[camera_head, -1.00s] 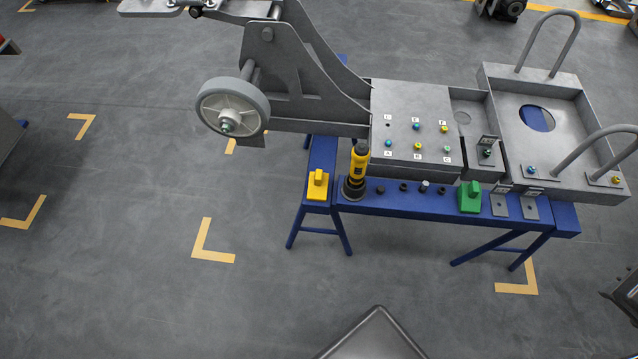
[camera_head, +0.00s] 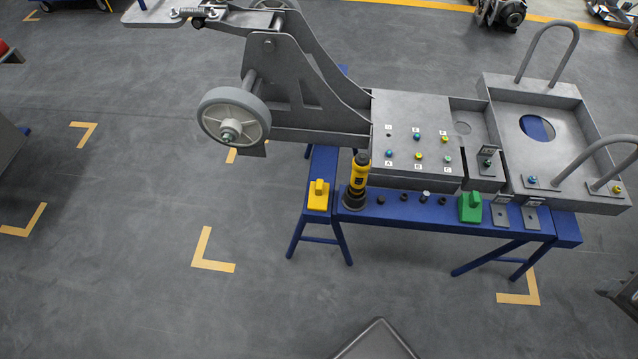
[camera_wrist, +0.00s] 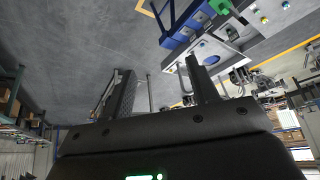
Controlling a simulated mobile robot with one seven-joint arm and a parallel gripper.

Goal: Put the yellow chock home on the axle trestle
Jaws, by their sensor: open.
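The yellow chock (camera_head: 318,195) sits on the left end of the blue axle trestle (camera_head: 400,209) in the head view, left of a yellow and black tool. I cannot tell whether it is fully seated. A green chock (camera_head: 470,207) stands farther right on the trestle, and it also shows at the top of the wrist view (camera_wrist: 220,6). My gripper (camera_wrist: 160,85) shows only in the wrist view. Its two fingers are wide apart with nothing between them, and it is away from the yellow chock.
A grey chassis (camera_head: 425,130) with a wheel (camera_head: 234,117) lies across the trestle. The yellow and black tool (camera_head: 358,180) stands upright beside the yellow chock. Several small dark parts sit along the trestle rail. The floor (camera_head: 130,270) in front and to the left is open.

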